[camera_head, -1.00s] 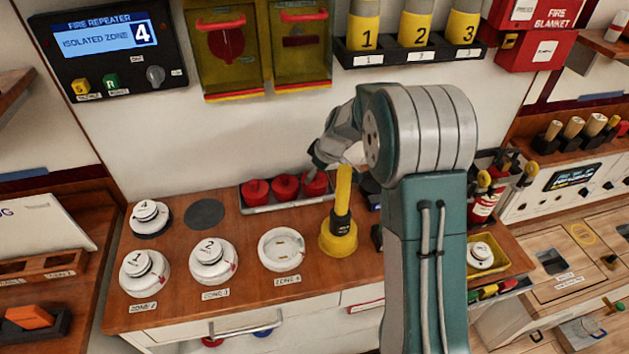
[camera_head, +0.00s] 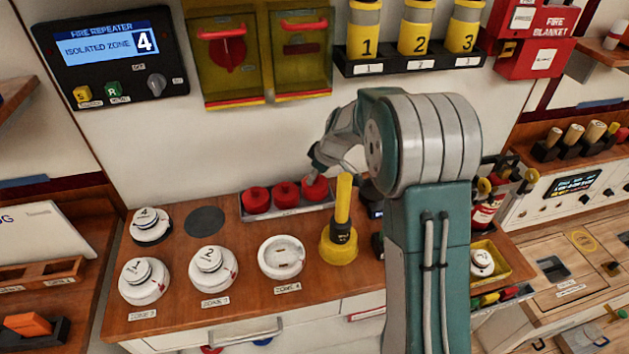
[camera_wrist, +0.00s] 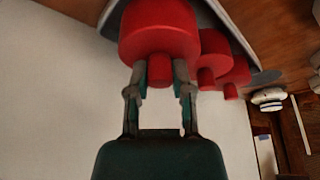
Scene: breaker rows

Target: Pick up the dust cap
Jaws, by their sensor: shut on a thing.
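Three red dust caps stand in a row in a grey tray (camera_head: 290,209) at the back of the wooden counter: a left cap (camera_head: 256,199), a middle cap (camera_head: 286,191) and a right cap (camera_head: 315,188). My gripper (camera_head: 313,177) is at the right cap from above. In the wrist view, my gripper (camera_wrist: 160,80) has its two fingers closed on the small knob of the nearest red dust cap (camera_wrist: 160,32). The other two caps (camera_wrist: 211,58) (camera_wrist: 236,76) stand behind it. The held cap appears still at the tray; whether it touches the tray floor is hard to tell.
A yellow plunger-like tool (camera_head: 340,235) stands just in front of the tray. White detectors (camera_head: 212,267) and an empty white base (camera_head: 281,257) sit to the left and front. Yellow-lidded boxes (camera_head: 224,60) and a rack of numbered cylinders (camera_head: 412,58) are on the wall above.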

